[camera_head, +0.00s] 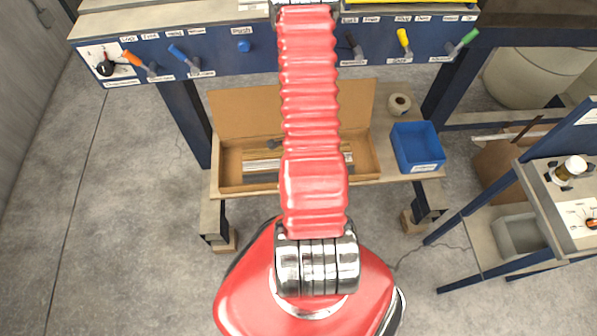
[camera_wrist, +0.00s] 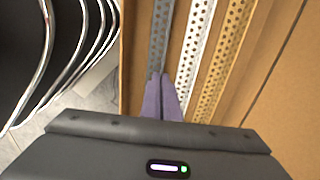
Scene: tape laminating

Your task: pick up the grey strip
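The grey strip (camera_wrist: 159,38) is a long perforated metal piece, leftmost of three strips lying side by side in an open cardboard box (camera_head: 230,178). Beside it lie a white strip (camera_wrist: 196,45) and a tan strip (camera_wrist: 226,60). My gripper (camera_wrist: 161,76) shows in the wrist view as two purple fingers close together, their tips over the near part of the grey strip. The fingers hide that part, and I cannot tell whether they touch or grip it. In the head view my red arm covers the middle of the box.
The box stands on a low wooden table with its flap up behind. A blue bin (camera_head: 416,148) and a tape roll (camera_head: 399,104) are to its right. A blue panel (camera_head: 220,58) with coloured levers stands behind. A side bench (camera_head: 545,200) is at right. The floor at left is clear.

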